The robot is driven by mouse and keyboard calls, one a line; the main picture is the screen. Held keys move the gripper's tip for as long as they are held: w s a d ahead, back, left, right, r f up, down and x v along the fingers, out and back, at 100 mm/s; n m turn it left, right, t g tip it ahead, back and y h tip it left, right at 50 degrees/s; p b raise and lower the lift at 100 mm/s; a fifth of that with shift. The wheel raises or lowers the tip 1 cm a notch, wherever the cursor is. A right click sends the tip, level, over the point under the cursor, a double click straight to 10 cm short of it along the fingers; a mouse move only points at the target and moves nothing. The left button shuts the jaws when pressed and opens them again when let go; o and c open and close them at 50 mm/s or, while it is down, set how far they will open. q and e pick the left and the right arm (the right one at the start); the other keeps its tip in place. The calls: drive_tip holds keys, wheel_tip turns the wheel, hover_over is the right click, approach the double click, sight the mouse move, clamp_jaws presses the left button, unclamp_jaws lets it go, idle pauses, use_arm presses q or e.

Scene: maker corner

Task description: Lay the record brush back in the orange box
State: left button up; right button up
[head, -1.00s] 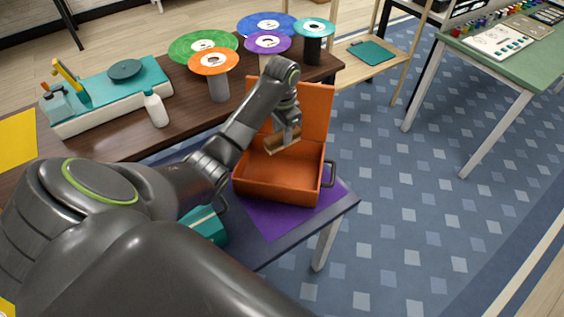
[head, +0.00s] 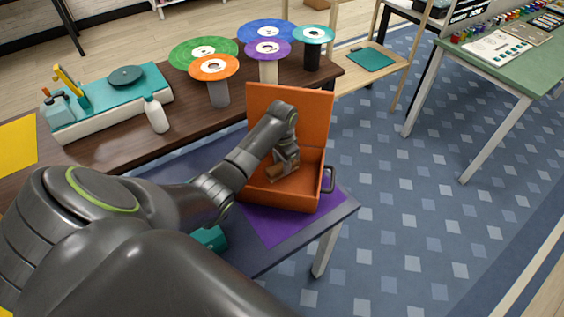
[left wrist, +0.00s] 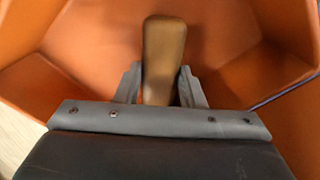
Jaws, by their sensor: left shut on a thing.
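The orange box (head: 290,103) stands open on a purple mat, its lid raised at the back. My left gripper (head: 284,169) is inside the box, shut on the wooden record brush (head: 277,174). In the left wrist view the brush (left wrist: 163,55) sits between the two fingers (left wrist: 160,85), pointing away from the wrist, with the orange walls around it. I cannot tell whether the brush touches the box floor. My right gripper is not in view.
A purple mat (head: 262,232) lies under the box on a dark table. A teal box (head: 210,238) is beside it, partly behind my arm. Behind, a brown table holds a turntable (head: 108,97), a white bottle (head: 156,114) and several records on stands.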

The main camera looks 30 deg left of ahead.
use_arm(q)
drive_tip(key=shift+f, duration=0.15)
drive_tip(key=o, duration=1)
drive_tip(key=shift+c, duration=0.2)
wheel_tip(320, 180, up, 12)
drive_tip(key=shift+r, duration=0.2)
drive_tip(key=shift+f, duration=0.1)
